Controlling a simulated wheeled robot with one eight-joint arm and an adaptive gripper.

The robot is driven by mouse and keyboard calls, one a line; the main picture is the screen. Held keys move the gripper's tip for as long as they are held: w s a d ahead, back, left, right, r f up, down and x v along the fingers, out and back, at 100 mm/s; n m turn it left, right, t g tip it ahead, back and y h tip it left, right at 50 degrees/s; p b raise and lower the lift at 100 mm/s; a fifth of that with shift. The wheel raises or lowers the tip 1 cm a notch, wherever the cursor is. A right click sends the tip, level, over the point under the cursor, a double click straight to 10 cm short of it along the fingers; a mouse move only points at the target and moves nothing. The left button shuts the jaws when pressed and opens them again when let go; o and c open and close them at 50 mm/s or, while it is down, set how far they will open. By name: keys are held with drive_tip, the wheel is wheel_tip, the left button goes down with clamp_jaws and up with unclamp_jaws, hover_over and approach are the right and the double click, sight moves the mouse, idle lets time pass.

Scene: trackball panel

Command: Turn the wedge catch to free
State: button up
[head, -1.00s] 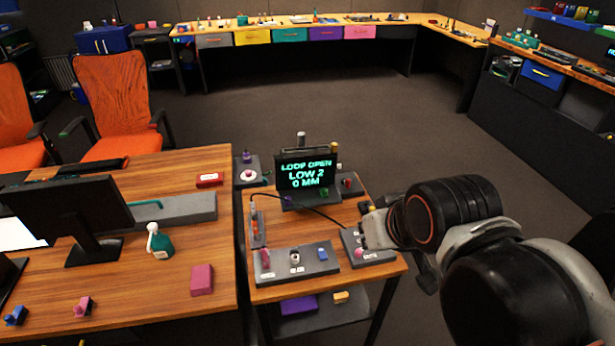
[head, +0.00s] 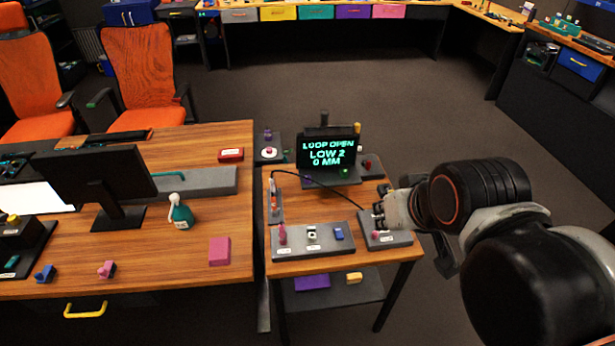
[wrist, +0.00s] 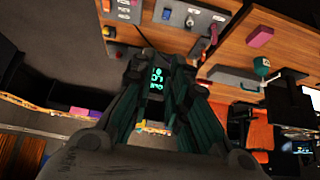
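I cannot tell for certain which control is the wedge catch. The grey front panel (head: 290,252) on the small wooden table carries a pink upright piece (head: 282,234), a pale round control (head: 312,233) and a blue block (head: 338,234). A smaller grey plate (head: 400,240) at its right carries a pink piece (head: 375,234). My gripper (head: 380,209) is just above and behind that plate, apart from the front panel. In the wrist view, my gripper's dark green fingers (wrist: 158,74) are apart with nothing held. The front panel (wrist: 180,14) appears upside down at the top there.
A display (head: 327,154) reading "LOOP OPEN LOW 2 0 MM" stands behind, with a black cable (head: 310,184) looping across the tabletop. A desk with a monitor (head: 92,180), a green bottle (head: 180,213) and a pink block (head: 220,250) is at left. Open floor lies beyond.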

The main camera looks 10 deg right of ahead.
drive_tip(key=shift+o, duration=1.4)
drive_tip(key=w+a+r+m, duration=0.1)
drive_tip(key=w+r, duration=0.1)
drive_tip(key=w, duration=0.7)
drive_tip(key=shift+r+g, duration=0.25)
drive_tip(key=shift+g, duration=0.15)
drive_tip(key=m+g+h+b, duration=0.2)
drive_tip(key=m+h, duration=0.1)
drive_tip(key=m, duration=0.3)
hover_over(308, 177)
drive_tip(key=s+a, duration=0.3)
drive_tip(key=s, duration=0.1)
wheel_tip(308, 177, down, 19)
drive_tip(key=shift+g+y, duration=0.3)
drive_tip(key=b+x, duration=0.4)
drive_tip(key=x, duration=0.9)
drive_tip(key=shift+s+f, duration=0.1)
drive_tip(key=shift+c, duration=0.5)
clamp_jaws()
